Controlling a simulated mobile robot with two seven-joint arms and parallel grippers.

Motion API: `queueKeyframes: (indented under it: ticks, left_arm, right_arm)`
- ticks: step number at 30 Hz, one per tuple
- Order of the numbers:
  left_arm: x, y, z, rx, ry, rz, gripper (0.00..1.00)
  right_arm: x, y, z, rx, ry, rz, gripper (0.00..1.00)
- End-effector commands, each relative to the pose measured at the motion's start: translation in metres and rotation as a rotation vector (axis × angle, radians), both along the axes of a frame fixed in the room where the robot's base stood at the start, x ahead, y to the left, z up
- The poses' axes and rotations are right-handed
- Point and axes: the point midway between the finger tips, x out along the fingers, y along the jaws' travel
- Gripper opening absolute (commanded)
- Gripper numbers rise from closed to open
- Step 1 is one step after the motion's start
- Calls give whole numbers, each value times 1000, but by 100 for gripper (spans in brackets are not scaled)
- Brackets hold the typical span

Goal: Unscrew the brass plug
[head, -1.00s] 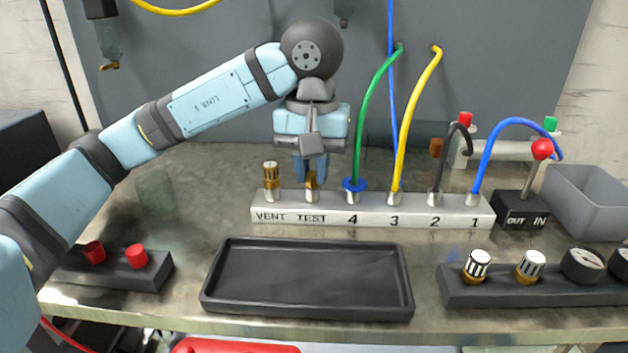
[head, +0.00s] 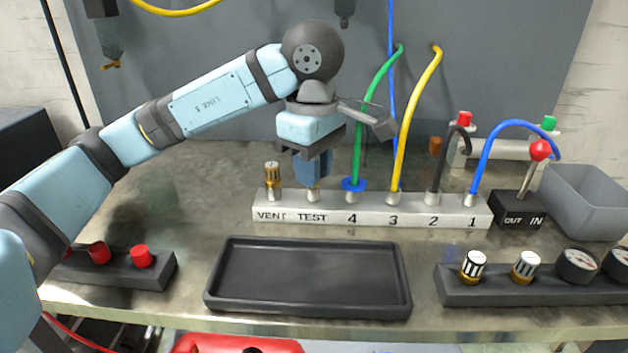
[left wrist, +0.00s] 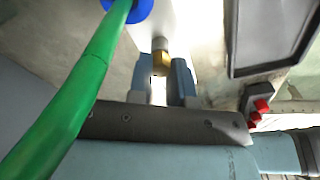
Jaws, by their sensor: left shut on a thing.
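The brass plug (left wrist: 162,60) sits in the TEST port of the metal manifold block (head: 372,210). My left gripper (head: 314,182) points down over that port with its blue fingers shut on the plug. In the head view the fingers hide nearly all of the plug, and only the pale port collar shows below them. In the left wrist view the brass shows between the two fingertips (left wrist: 167,77). A second brass plug (head: 273,174) stands upright in the VENT port, just left of the gripper. My right gripper is not in view.
A green hose (head: 358,130) with a blue collar rises from port 4, close to the gripper's right. Yellow, black and blue hoses fill ports 3 to 1. An empty black tray (head: 308,312) lies in front. A red-knobbed lever (head: 540,151) and grey bin (head: 590,205) stand right.

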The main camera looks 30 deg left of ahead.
Motion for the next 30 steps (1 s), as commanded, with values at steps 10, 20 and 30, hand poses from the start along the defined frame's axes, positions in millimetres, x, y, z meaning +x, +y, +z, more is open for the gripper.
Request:
queueKeyframes:
  ticks: [10, 20, 30]
  left_arm:
    - [0, 0, -1, 0, 1, -3, 36]
    - [0, 0, -2, 0, -1, -352, 36]
    - [0, 0, -2, 1, 0, -884, 36]
  right_arm:
    - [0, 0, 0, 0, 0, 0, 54]
    - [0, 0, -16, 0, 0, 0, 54]
    - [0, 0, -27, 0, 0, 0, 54]
